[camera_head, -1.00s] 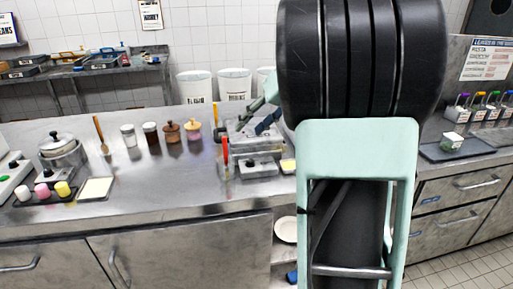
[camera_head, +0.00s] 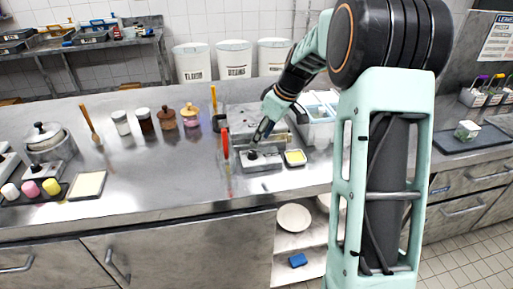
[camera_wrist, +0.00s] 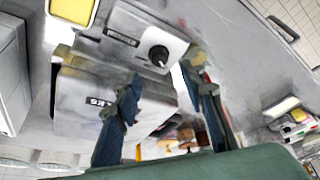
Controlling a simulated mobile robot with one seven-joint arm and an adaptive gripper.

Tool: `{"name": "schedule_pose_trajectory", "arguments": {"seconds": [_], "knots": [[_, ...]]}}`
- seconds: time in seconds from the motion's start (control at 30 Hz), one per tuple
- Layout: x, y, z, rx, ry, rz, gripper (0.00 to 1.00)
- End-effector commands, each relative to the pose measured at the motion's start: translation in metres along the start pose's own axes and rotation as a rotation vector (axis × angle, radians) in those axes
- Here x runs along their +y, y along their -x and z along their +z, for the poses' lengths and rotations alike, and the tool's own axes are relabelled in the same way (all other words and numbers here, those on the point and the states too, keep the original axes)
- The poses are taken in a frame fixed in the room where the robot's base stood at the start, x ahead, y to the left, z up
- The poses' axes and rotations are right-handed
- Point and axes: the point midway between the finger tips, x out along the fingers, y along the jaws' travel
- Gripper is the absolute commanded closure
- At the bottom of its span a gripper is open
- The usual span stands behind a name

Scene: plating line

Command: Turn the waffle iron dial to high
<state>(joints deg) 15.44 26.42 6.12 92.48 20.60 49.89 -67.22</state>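The waffle iron (camera_head: 262,162) is a grey metal unit at the counter's front edge, with a low front box and a larger body behind it. Its black round dial (camera_head: 252,154) is on the front box. In the wrist view the dial (camera_wrist: 158,54) sits beside a dark label, just beyond and between my fingertips; its setting is too small to read. My gripper (camera_head: 264,130) comes down from the upper right, just above and behind the dial. In the wrist view my gripper (camera_wrist: 165,85) is open, with its two dark blue fingers apart and nothing between them.
A red-handled tool (camera_head: 226,144) stands close left of the waffle iron. A small yellow-filled tray (camera_head: 295,157) is close on its right, and white containers (camera_head: 318,130) stand behind that. Several jars (camera_head: 168,119) stand farther left.

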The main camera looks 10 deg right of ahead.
Motion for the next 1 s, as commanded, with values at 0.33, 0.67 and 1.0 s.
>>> {"name": "schedule_pose_trajectory", "arguments": {"seconds": [0.33, 0.67, 1.0], "knots": [[-0.001, -0.06, 0.001, -0.001, -0.003, -0.002, 0.62], [0.0, -0.072, 0.0, 0.0, -0.002, 0.0, 0.62], [0.0, -0.072, 0.0, 0.0, -0.003, 0.0, 0.86]]}}
